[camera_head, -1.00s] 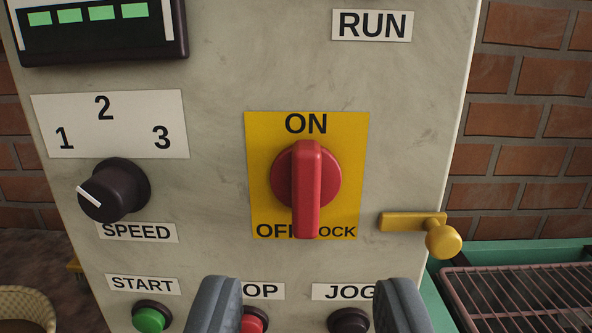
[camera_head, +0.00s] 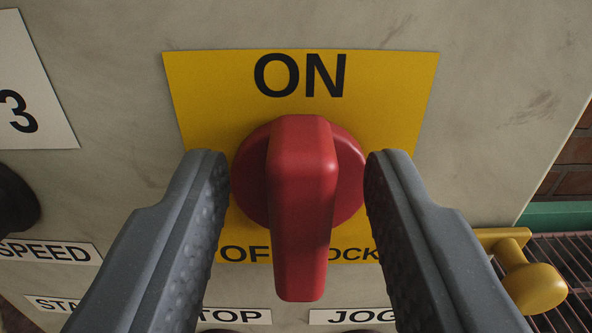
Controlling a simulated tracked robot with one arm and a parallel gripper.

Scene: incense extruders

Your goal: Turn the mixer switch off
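The mixer switch (camera_head: 301,190) is a red rotary handle on a round red base, mounted on a yellow plate (camera_head: 385,85). The plate reads ON at the top; the lower words are partly covered by the handle and my fingers. The handle's bar stands upright in the picture. My gripper (camera_head: 298,168) is open, with one grey finger on each side of the switch. Gaps show between the fingers and the handle's bar. The fingertips appear close to the edges of the round base; I cannot tell whether they touch it.
The dark speed knob (camera_head: 15,200) is at the left edge beside its number label (camera_head: 30,90). A yellow latch with a round knob (camera_head: 533,288) is at the lower right. START, STOP and JOG labels lie below. A rack (camera_head: 570,265) stands beyond the panel's right edge.

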